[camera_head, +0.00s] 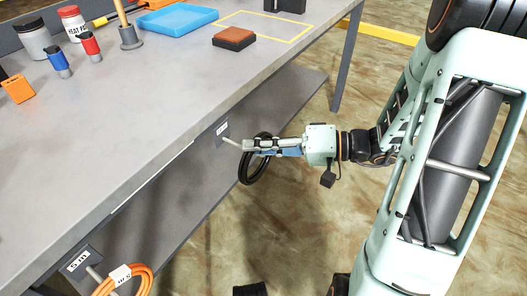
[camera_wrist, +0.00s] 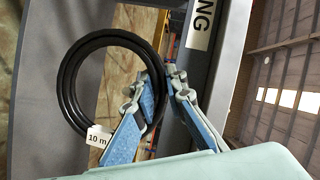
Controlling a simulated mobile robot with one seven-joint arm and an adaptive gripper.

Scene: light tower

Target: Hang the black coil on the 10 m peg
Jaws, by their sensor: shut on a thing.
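The black coil (camera_head: 243,172) hangs from my gripper (camera_head: 248,145) beside the front of the workbench. In the wrist view, the coil (camera_wrist: 66,85) is a round loop with a white "10 m" tag (camera_wrist: 98,136). My gripper (camera_wrist: 158,88) is shut on the coil's right side in that view. A pale peg (camera_head: 231,143) sticks out from a small labelled plate (camera_head: 222,128) on the bench front, close to my fingertips. The plate's lettering is too small to read. I cannot tell whether the peg passes through the loop.
A "5 m" plate (camera_head: 77,261) with an orange coil (camera_head: 130,282) is at the lower left. The grey benchtop (camera_head: 150,110) holds a blue tray (camera_head: 178,20), a brown-topped block (camera_head: 234,38), jars and small bottles. A lower shelf (camera_head: 285,100) runs beneath it. The floor to the right is open.

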